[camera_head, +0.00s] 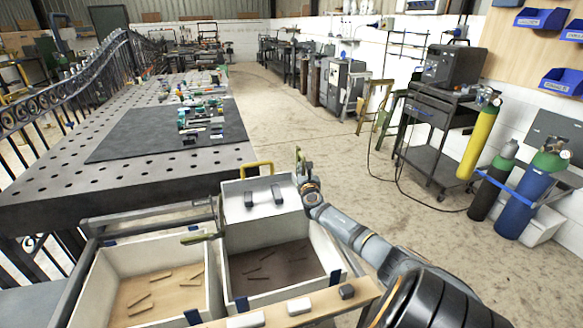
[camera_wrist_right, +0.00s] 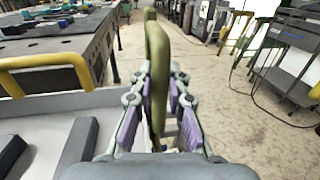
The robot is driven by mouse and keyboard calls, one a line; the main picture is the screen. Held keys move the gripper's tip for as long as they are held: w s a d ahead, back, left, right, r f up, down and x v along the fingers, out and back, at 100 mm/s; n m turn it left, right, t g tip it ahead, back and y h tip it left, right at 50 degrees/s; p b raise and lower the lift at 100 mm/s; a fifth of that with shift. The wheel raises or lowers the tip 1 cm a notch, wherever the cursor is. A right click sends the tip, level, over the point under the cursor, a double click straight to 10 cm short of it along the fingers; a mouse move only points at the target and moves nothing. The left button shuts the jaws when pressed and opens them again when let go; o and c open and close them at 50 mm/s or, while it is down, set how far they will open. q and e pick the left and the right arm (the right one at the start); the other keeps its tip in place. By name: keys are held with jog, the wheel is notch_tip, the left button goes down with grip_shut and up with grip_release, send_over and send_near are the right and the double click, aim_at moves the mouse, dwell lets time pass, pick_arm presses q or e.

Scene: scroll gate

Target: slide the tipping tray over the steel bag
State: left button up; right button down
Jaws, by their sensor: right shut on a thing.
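The white tipping tray (camera_head: 262,222) holds two dark grey bars and has a yellow handle (camera_head: 257,165) at its back. It stands at the rear of the right-hand open bag (camera_head: 330,250), which has a dark brown floor with several small pieces. The left-hand bag (camera_head: 95,290) is tan inside. No readable label shows which is the steel bag. My right gripper (camera_head: 304,180) is at the tray's right side, its fingers around an upright olive handle (camera_wrist_right: 157,40). In the right wrist view the gripper (camera_wrist_right: 157,105) is shut on this handle. My left gripper is not in view.
A perforated welding table (camera_head: 60,185) with a dark mat and tools lies behind to the left, beside a wrought-iron railing. A wooden ledge (camera_head: 325,302) with small blocks crosses in front of the bags. Gas cylinders (camera_head: 525,200) stand right. The floor behind is open.

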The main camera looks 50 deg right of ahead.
jog(key=shift+s+d+f, duration=0.25)
jog(key=shift+s+d, duration=0.35)
jog(key=shift+d, duration=0.3)
jog(key=c, duration=1.6)
grip_release()
jog(key=shift+d, duration=0.1)
jog(key=shift+o, duration=1.4)
jog(key=shift+s+d+r, duration=0.1)
jog(key=shift+s, duration=0.05)
jog(key=v, duration=1.2)
